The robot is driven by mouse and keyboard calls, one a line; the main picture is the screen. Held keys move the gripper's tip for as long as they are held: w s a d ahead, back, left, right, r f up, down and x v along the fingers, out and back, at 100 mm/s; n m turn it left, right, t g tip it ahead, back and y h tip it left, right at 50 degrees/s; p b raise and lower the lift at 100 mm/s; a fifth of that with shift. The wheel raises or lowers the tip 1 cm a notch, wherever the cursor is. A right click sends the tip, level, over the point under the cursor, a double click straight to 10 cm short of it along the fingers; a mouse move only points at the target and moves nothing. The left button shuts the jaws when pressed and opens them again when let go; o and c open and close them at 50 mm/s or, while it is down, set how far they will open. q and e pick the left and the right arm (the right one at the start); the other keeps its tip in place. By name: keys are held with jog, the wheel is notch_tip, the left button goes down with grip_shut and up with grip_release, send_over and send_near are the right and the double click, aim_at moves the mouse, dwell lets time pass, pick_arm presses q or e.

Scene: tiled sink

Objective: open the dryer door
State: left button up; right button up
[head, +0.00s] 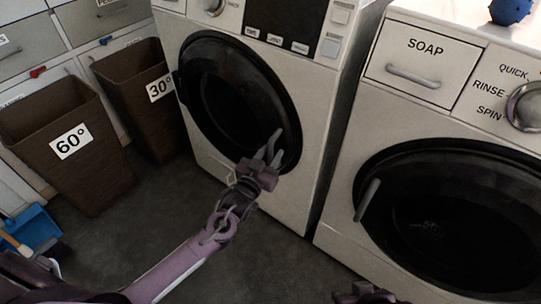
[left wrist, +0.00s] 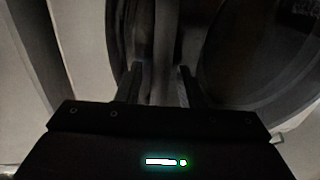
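The dryer (head: 315,120) is the white machine left of centre in the head view. Its round dark door (head: 225,90) looks shut in that view. My left gripper (head: 270,150) is at the lower right of the door. In the left wrist view, its two fingers (left wrist: 160,85) stand apart on either side of an upright greyish bar, apparently the door handle (left wrist: 164,45). Gaps seem to show beside the bar, so the gripper looks open around it. Contact is hard to judge in the dark. A dark part of my right arm shows at the bottom edge; its fingers cannot be made out.
A washing machine (head: 335,225) with a soap drawer (head: 420,65) stands to the right. Brown baskets marked 60° (head: 95,175) and 30° (head: 150,120) stand left, with a blue dustpan (head: 35,228). A spiky blue ball (head: 510,10) lies on the washer. The floor before the dryer is clear.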

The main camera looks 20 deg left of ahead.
pick_arm(q)
jog(key=shift+w, duration=0.1)
grip_shut()
dwell(0.3)
